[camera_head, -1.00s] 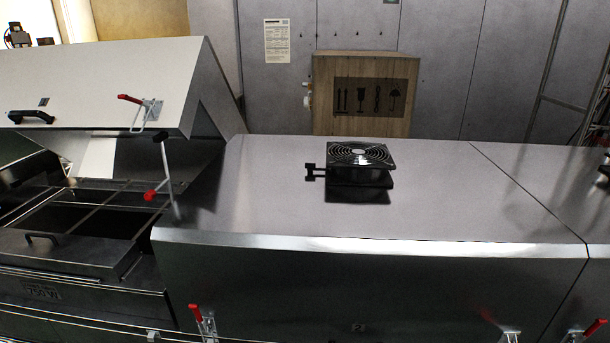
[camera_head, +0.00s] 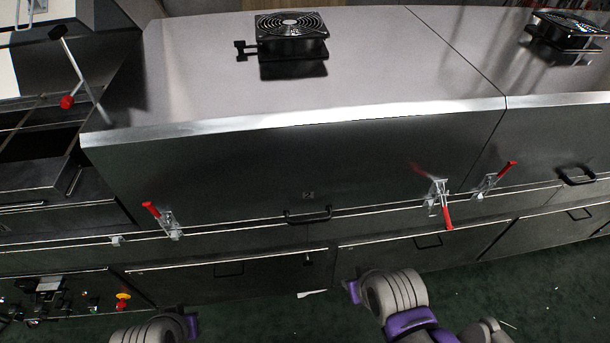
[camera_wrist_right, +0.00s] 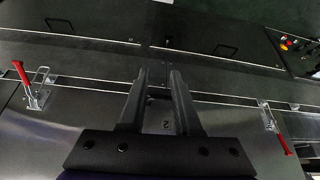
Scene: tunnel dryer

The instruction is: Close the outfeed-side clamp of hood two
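Hood two (camera_head: 290,160) is the dark-fronted hood marked 2, lying down with a fan on top. Its left clamp (camera_head: 168,224) has the red handle tilted up and left. Its right clamp (camera_head: 437,195) has the red handle hanging down. In the right wrist view, which is turned round, the down-handled clamp (camera_wrist_right: 36,92) is at left and the other clamp (camera_wrist_right: 270,122) at right. My right gripper (camera_wrist_right: 158,74) is open, with a gap between its fingers, in front of the hood face; it touches neither clamp. My left gripper is not in view.
A neighbouring hood's clamp (camera_head: 488,182), handle up and right, sits close beside hood two's right clamp. A black bar handle (camera_head: 307,215) projects between hood two's clamps. Hood one stands open at left, with a red-knobbed rod (camera_head: 78,75). Green floor (camera_head: 480,285) is clear below right.

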